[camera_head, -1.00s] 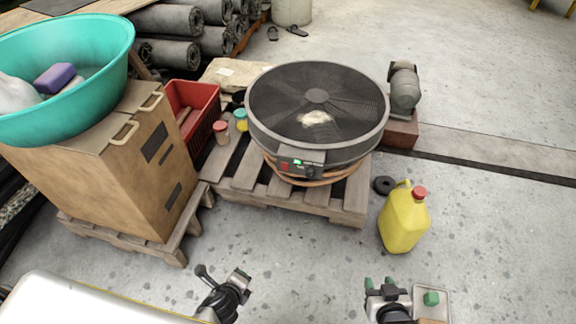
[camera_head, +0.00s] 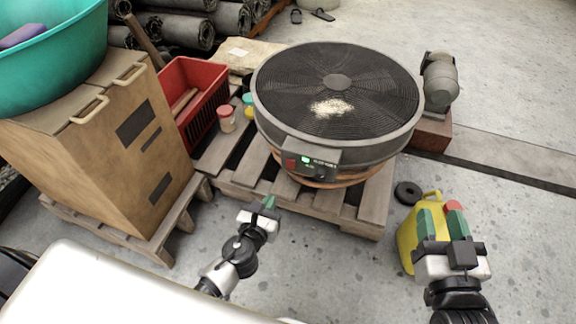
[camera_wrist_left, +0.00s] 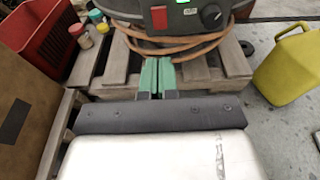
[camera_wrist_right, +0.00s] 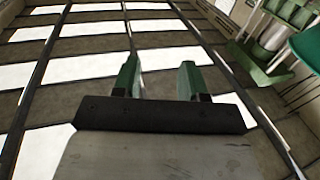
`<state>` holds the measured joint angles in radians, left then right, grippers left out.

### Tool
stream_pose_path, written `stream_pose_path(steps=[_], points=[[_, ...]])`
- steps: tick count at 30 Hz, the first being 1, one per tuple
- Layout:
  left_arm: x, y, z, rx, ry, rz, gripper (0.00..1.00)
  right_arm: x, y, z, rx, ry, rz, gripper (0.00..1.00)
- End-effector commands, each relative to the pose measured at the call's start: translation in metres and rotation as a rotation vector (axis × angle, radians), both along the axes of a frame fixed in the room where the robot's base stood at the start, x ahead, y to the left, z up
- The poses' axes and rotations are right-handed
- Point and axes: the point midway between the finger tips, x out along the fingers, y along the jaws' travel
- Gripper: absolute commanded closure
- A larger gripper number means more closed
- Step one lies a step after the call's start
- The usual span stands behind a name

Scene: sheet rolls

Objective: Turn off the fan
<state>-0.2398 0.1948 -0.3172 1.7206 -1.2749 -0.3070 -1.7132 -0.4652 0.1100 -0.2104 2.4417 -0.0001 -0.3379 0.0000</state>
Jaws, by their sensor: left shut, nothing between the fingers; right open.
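The fan (camera_head: 375,95) is a large round black drum fan lying face up on a wooden pallet. Its control box (camera_head: 312,160) is on the near side, with a red switch (camera_head: 290,162), a lit green indicator and a black knob. In the left wrist view the red switch (camera_wrist_left: 159,17) and black knob (camera_wrist_left: 211,16) show near the top edge. My left gripper (camera_head: 268,203) is shut and empty, in front of the pallet and below the control box, apart from it. My right gripper (camera_head: 439,212) is open and empty, in front of the yellow jug. The right wrist view looks up at the ceiling.
The pallet (camera_head: 366,205) carries the fan, jars (camera_head: 226,118) and a red crate (camera_head: 190,98). A cardboard box (camera_head: 112,165) with a teal basin (camera_head: 62,62) stands left. A yellow jug (camera_head: 405,245) and a motor (camera_head: 440,80) stand right.

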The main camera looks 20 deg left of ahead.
Motion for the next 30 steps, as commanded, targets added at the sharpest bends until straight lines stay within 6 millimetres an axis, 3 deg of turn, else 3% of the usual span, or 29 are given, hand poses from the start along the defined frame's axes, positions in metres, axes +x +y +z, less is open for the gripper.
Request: stream_pose_path(steps=[5,11,21,30], points=[[0.008,0.0,-0.003,-0.002,0.0,0.0,1.0,0.0,0.0,0.001,0.004,-0.018,0.001,0.57],[0.043,-0.002,-0.01,-0.003,-0.002,0.002,1.0,0.0,0.003,0.014,0.034,-0.13,0.007,0.57],[0.107,-0.004,-0.019,-0.003,-0.002,0.001,1.0,-0.014,0.007,0.054,0.127,-0.465,0.027,0.57],[0.136,-0.005,-0.016,-0.003,0.002,0.001,1.0,-0.021,0.006,0.065,0.152,-0.554,0.031,0.57]])
